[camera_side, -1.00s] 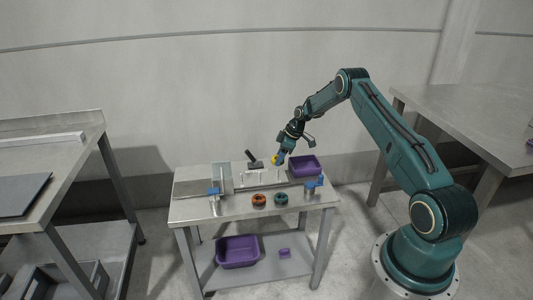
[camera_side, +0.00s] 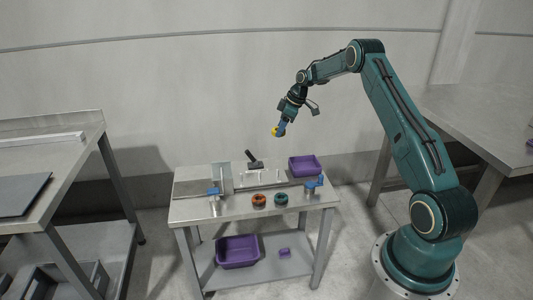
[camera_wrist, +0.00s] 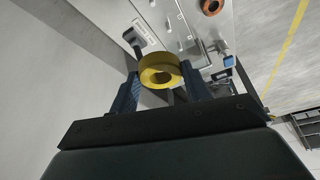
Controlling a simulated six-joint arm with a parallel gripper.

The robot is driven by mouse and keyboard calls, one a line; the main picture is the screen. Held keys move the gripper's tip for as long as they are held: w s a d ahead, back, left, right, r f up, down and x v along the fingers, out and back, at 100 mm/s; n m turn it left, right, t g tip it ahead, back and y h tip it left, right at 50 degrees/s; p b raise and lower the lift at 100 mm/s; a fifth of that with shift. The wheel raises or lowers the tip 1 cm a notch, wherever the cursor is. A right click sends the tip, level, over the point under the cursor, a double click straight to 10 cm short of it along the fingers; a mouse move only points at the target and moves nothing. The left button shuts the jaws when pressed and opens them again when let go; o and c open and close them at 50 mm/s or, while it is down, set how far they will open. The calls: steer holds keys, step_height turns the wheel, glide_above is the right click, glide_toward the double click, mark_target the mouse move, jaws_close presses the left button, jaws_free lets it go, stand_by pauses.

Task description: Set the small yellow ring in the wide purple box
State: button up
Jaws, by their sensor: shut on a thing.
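The small yellow ring (camera_side: 275,132) is held between the blue fingers of my gripper (camera_side: 280,131), high above the table. In the wrist view the yellow ring (camera_wrist: 160,72) sits between the two fingertips of my gripper (camera_wrist: 162,84), which is shut on it. A wide purple box (camera_side: 305,174) stands on the table's back right corner, below and to the right of my gripper. Another wide purple box (camera_side: 238,265) is on the lower shelf.
An orange ring (camera_side: 259,200) and a teal ring (camera_side: 281,199) lie near the table's front. A black-handled device (camera_side: 254,160), a clear upright panel (camera_side: 222,176) and blue parts (camera_side: 321,181) stand on the table (camera_side: 240,209). A small purple piece (camera_side: 285,252) is on the shelf.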

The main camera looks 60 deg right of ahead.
stand_by(0.4)
steer(key=shift+d+f+m, duration=0.3)
steer(key=s+d+f+m+h, duration=0.4)
steer(key=s+d+f+m, duration=0.2)
steer(key=d+f+m, duration=0.5)
steer(key=shift+d+h, duration=0.15)
steer(key=shift+h, duration=0.15)
steer(key=shift+f, duration=0.1)
steer(key=shift+g, duration=0.3)
steer(key=shift+f, duration=2.75)
